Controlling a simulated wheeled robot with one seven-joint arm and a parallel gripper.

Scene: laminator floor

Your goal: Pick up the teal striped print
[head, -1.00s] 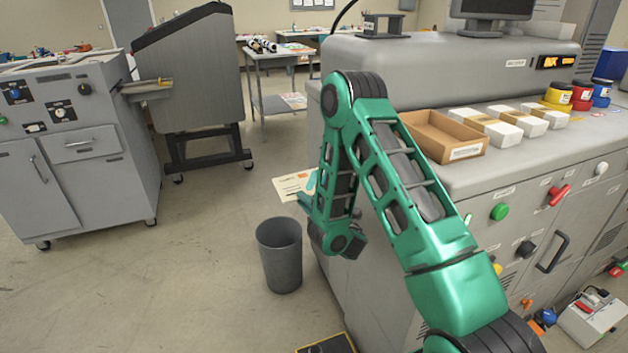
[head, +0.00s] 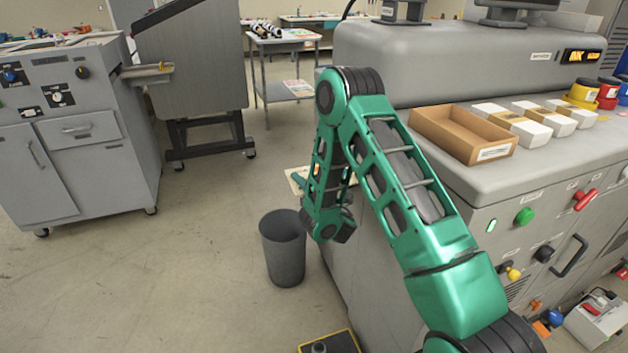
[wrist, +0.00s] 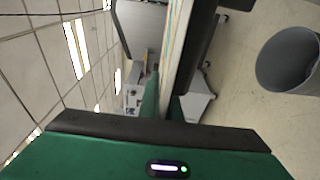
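A flat cream print (head: 296,174) with a small orange mark shows in the head view, left of my forearm and partly hidden by it. In the wrist view the print (wrist: 177,45) is seen nearly edge-on, with thin teal lines along its face. My gripper (wrist: 163,92) has its two teal fingers on either side of the sheet's near end and looks shut on it. The print sticks out forward from the fingers, off the floor. In the head view the gripper (head: 303,181) is small and partly hidden by the arm.
A grey waste bin (head: 284,248) stands on the floor below the print. The large grey machine (head: 400,268) is close on the right, with a brown tray (head: 462,133) on top. A grey cabinet (head: 75,135) stands left. Open floor lies between.

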